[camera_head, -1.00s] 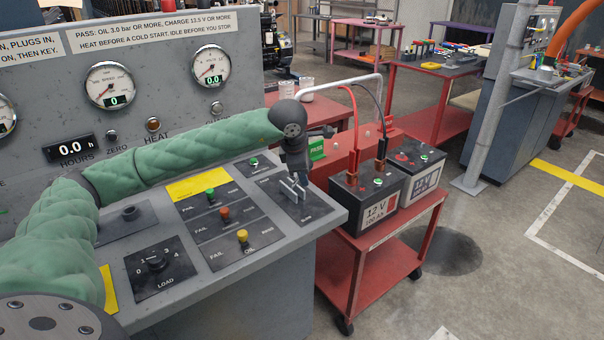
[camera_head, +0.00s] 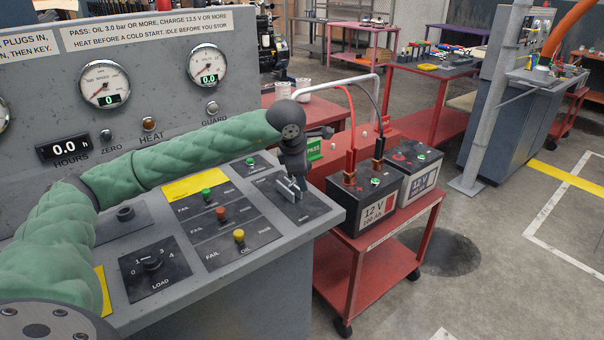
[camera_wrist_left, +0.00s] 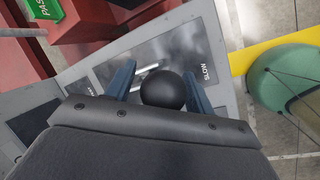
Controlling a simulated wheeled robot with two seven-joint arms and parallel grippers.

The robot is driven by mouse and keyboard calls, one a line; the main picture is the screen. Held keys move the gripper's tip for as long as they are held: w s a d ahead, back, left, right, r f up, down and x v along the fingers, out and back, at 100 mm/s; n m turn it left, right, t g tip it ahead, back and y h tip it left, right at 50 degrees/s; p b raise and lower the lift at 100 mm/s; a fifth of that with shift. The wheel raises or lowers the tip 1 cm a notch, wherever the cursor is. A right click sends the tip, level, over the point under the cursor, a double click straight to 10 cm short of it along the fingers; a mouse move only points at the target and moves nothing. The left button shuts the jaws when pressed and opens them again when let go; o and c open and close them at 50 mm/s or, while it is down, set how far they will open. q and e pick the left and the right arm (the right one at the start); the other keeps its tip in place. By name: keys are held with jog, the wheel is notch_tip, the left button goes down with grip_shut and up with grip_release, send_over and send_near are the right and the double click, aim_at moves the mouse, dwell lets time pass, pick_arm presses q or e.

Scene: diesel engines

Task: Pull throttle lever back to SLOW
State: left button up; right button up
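The throttle lever's round black knob (camera_wrist_left: 163,90) shows in the left wrist view, between the two blue fingers of my left gripper (camera_wrist_left: 159,85). A gap shows between the knob and the left finger, and the right finger is close beside the knob. The throttle plate (camera_wrist_left: 226,55) is dark, with the word SLOW at its right end. In the head view my left gripper (camera_head: 291,187) points down over the throttle plate (camera_head: 312,213) at the console's right corner; the knob is hidden there. My right gripper is not in view.
The test console (camera_head: 250,262) has a load dial (camera_head: 152,263), coloured pass/fail buttons (camera_head: 221,213) and gauges (camera_head: 104,84). A red cart (camera_head: 372,245) with two batteries (camera_head: 362,208) stands right of the console. A green PASS sign (camera_head: 314,149) is behind the gripper.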

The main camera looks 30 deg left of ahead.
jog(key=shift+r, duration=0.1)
pick_arm(q)
jog(key=shift+s+r, duration=0.15)
jog(key=shift+r, duration=0.4)
jog(key=b+v, duration=0.1)
jog(key=v, duration=0.5)
jog(key=shift+s+r+b, duration=0.15)
jog(key=shift+r+b, duration=0.15)
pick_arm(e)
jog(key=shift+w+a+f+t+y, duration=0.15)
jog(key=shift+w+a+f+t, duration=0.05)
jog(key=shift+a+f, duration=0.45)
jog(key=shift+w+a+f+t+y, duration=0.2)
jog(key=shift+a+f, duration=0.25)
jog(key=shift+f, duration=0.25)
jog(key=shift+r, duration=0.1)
